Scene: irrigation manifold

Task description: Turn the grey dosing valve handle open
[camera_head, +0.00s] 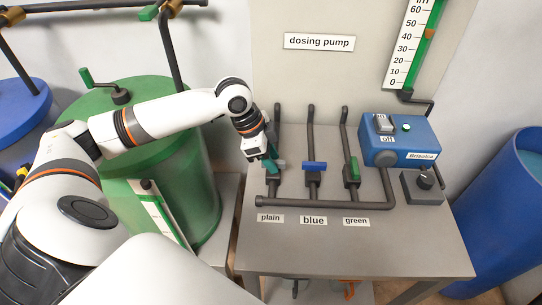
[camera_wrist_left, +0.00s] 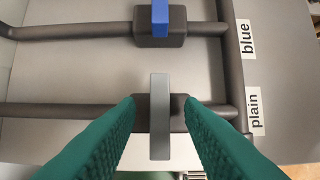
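The grey dosing valve handle (camera_wrist_left: 160,118) is a flat bar lying across its dark pipe, on the line labelled "plain". My left gripper (camera_wrist_left: 160,102) is open, with one green finger on each side of the grey handle. Gaps show between the fingers and the bar, so it is not gripped. In the head view my left gripper (camera_head: 269,163) is at the plain valve and partly hides it; only the end of the grey handle (camera_head: 280,162) shows. My right gripper is not in view.
The blue handle (camera_head: 314,166) lies across its pipe beside the grey one; the green handle (camera_head: 354,168) stands along its pipe. A blue pump box (camera_head: 400,140) is on the right of the bench (camera_head: 350,250). A green tank (camera_head: 185,200) stands left of the bench.

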